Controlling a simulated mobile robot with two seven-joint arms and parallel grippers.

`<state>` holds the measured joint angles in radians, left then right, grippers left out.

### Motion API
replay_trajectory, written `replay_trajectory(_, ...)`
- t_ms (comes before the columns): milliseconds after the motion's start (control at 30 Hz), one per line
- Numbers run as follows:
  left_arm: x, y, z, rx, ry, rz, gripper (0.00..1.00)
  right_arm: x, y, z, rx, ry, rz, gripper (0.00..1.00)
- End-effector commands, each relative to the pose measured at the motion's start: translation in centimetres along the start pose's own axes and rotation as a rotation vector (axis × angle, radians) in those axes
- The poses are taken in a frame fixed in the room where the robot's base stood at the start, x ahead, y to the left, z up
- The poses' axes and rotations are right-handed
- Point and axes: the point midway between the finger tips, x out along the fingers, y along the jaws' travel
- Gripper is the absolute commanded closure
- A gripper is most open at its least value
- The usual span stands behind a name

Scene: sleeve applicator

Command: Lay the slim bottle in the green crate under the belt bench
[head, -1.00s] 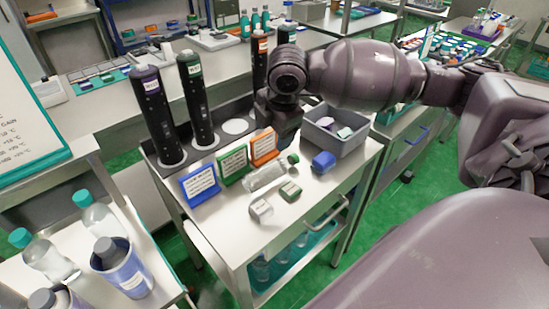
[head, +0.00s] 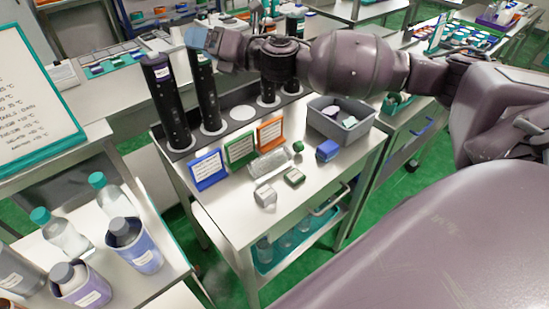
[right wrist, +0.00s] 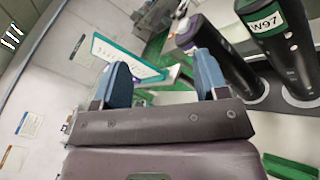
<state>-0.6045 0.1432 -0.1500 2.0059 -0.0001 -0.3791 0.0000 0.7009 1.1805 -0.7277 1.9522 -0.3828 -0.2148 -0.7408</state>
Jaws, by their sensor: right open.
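A clear slim bottle (head: 268,163) lies on its side on the cart top, behind two small blocks. A round green piece (head: 298,146) at its right end looks like its cap. My right gripper (head: 200,39) is raised at the tops of the black cylinders, well above and left of the bottle. In the right wrist view its two blue fingers (right wrist: 162,74) stand apart with nothing between them. A green container (head: 396,104), partly hidden by my arm, shows at the right; I cannot tell whether it is the green crate. My left gripper is not in view.
Black upright cylinders (head: 168,105) stand in a rack at the cart's back. Blue (head: 208,168), green and orange label stands are in front. A grey bin (head: 341,122) and a blue block (head: 327,151) are at the right.

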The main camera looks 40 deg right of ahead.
Motion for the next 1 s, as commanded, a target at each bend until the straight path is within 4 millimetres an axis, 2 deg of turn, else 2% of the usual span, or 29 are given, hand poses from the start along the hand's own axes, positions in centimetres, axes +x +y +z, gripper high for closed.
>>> replay_trajectory(100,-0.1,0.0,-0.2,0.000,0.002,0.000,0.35,0.0,1.6,-2.3,-0.197,0.128,0.135,0.33)
replay_trajectory(167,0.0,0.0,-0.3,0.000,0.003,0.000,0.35,-0.2,2.0,-3.8,-0.300,0.203,0.194,0.33)
replay_trajectory(267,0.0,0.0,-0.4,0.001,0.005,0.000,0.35,-0.9,2.0,-6.3,-0.470,0.342,0.274,0.33)
replay_trajectory(367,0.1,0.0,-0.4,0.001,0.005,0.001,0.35,-2.0,1.1,-8.9,-0.632,0.497,0.334,0.33)
replay_trajectory(500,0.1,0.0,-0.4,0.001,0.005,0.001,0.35,-4.0,-1.6,-12.1,-0.843,0.738,0.378,0.33)
replay_trajectory(667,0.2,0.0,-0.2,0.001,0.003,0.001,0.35,-7.1,-5.9,-14.2,-1.051,1.037,0.371,0.33)
replay_trajectory(800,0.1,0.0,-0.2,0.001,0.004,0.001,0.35,-10.2,-9.8,-14.4,-1.195,1.312,0.319,0.33)
replay_trajectory(900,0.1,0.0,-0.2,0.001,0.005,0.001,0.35,-12.3,-12.0,-13.7,-1.259,1.489,0.268,0.33)
replay_trajectory(1000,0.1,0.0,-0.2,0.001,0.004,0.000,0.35,-14.0,-13.4,-13.1,-1.289,1.628,0.227,0.33)
